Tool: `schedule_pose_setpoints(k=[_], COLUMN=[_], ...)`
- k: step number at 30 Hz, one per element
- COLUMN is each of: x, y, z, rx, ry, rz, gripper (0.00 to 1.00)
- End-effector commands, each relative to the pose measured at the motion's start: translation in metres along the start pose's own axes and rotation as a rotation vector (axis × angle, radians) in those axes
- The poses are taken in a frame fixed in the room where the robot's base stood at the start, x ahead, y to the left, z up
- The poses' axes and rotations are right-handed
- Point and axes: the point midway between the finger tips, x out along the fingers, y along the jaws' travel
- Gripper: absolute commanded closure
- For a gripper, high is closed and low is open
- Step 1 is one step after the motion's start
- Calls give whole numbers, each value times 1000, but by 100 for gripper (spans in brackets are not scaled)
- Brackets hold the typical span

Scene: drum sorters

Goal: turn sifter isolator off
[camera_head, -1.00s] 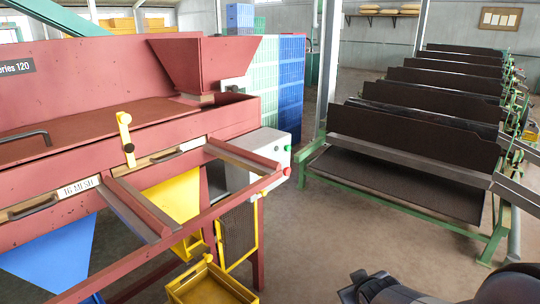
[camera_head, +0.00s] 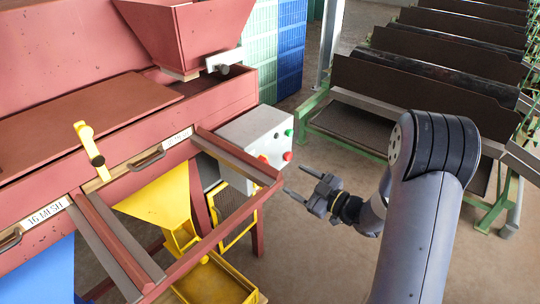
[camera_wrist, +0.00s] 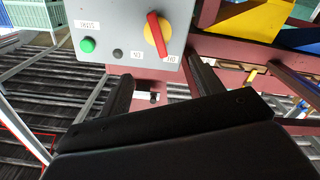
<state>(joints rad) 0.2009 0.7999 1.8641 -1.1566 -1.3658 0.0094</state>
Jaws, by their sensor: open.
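The grey control box (camera_head: 250,133) is fixed at the right end of the red sifter. In the wrist view the box face (camera_wrist: 118,28) carries a red rotary handle (camera_wrist: 157,36) on a yellow plate, a green button (camera_wrist: 88,45) and a small dark button (camera_wrist: 118,54). ON and OFF labels are near the handle, which stands nearly upright in this view, slightly slanted. My gripper (camera_head: 296,181) is open and empty, in front of and right of the box, apart from it. In the wrist view its fingers (camera_wrist: 160,68) spread below the handle, without visible contact.
The sifter's red frame rail (camera_head: 235,222) runs below the box. A yellow chute (camera_head: 165,200) and yellow tray (camera_head: 217,281) are lower left. Dark drum sorters (camera_head: 430,90) stand at the back right. Bare floor lies beneath my gripper.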

Motion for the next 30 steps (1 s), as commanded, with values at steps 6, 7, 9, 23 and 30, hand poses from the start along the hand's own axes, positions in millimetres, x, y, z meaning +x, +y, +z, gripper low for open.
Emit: schedule_pose_setpoints(k=[6, 7, 9, 23, 30], x=[32, 38, 52, 104, 105], y=[-1, 0, -1, 0, 0], z=[-2, -2, -2, 0, 0], rx=[-1, 0, 0, 0, 0], ry=[2, 3, 1, -1, -1], rz=[-4, -4, -4, 1, 2], gripper=[38, 38, 38, 38, 38])
